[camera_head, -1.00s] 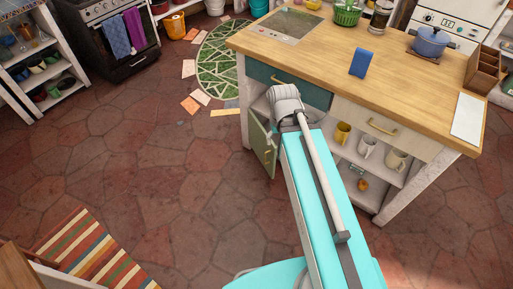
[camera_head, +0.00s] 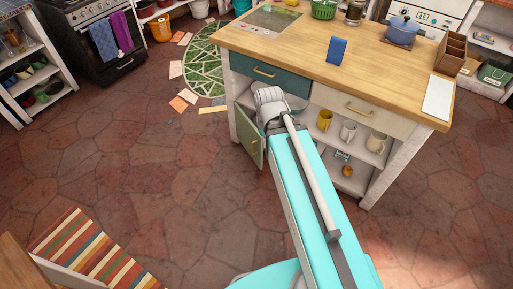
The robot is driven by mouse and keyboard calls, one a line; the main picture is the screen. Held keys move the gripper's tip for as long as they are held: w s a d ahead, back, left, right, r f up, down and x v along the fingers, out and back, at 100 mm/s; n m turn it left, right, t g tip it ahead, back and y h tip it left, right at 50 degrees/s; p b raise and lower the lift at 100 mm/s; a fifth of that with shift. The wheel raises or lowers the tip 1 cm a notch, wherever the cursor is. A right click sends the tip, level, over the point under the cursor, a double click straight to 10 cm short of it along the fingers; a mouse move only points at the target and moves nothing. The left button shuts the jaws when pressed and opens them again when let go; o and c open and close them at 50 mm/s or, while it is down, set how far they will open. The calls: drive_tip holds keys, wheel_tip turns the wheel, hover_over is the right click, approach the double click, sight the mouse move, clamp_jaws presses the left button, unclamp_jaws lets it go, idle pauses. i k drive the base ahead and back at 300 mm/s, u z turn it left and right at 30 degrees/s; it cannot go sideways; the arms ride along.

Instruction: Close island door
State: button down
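The kitchen island has a wooden top (camera_head: 300,52), a teal drawer (camera_head: 268,76) and a pale drawer (camera_head: 358,107) on its front. The green island door (camera_head: 249,137) hangs under the teal drawer at the left. It stands open, swung out toward the floor. My turquoise arm reaches up to the island front, and its grey end covers part of the opening just right of the door. My gripper's fingers are hidden behind the arm, so I cannot tell whether they touch the door.
Open shelves at the island's right hold mugs (camera_head: 348,131). A blue pot (camera_head: 402,30), a blue upright block (camera_head: 337,50) and a wooden organizer (camera_head: 450,52) stand on top. The tiled floor left of the door is clear.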

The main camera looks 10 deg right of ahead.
sight(247, 133)
drive_tip(key=k, duration=0.2)
drive_tip(key=u, duration=0.9)
drive_tip(key=i, duration=0.65)
drive_tip(key=z, duration=1.2)
